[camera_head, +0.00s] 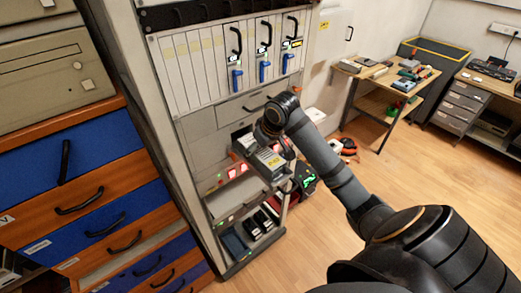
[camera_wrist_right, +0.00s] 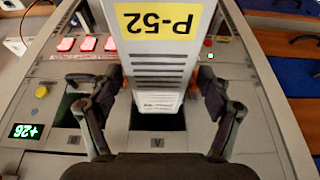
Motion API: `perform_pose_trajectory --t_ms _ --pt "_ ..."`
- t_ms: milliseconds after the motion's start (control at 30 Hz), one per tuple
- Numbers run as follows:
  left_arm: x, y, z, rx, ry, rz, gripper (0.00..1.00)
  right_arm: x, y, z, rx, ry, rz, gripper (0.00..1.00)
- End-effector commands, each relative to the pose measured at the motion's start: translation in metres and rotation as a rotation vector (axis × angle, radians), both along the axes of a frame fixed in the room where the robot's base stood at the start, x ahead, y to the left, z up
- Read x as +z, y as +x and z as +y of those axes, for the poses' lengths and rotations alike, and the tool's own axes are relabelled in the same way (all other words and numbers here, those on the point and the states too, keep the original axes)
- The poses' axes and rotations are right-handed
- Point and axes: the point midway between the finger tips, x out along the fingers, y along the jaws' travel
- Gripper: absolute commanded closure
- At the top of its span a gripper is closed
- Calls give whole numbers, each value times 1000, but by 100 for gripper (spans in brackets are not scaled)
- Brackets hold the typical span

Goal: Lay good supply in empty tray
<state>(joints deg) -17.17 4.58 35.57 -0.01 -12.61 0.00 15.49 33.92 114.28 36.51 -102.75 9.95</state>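A grey-white supply with a yellow P-52 label (camera_wrist_right: 158,58) sits between the fingers of my right gripper (camera_wrist_right: 160,88), which is shut on it. In the wrist view the label reads upside down. In the head view the supply (camera_head: 268,163) is below my right wrist, in front of the tall rack. Below it in the wrist view is a panel with a dark opening (camera_wrist_right: 157,121) marked A, partly hidden by the supply. Dark trays (camera_head: 235,243) show low in the rack; I cannot tell which is empty. My left gripper is out of view.
The tall rack (camera_head: 205,125) carries upright modules with blue handles (camera_head: 237,79). Three red-lit switches (camera_wrist_right: 88,44) and a green +26 display (camera_wrist_right: 25,131) are on the panel. Blue-and-wood drawers (camera_head: 100,190) stand left. A wooden table (camera_head: 375,80) stands behind; the floor (camera_head: 400,170) right is clear.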

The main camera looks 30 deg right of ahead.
Motion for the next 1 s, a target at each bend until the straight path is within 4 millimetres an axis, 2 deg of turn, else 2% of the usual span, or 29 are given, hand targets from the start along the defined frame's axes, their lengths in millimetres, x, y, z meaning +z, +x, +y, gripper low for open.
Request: perform_pose_trajectory --t_ms 267,367,800,1000 --pt "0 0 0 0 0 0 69 -1 -1 -1 -1 -1 4 17" --pt "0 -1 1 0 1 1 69 6 -2 -1 0 -3 0 17" --pt "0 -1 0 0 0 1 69 95 -38 -4 0 -5 -3 17" --pt "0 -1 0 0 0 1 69 111 -45 -4 -1 -3 0 17"
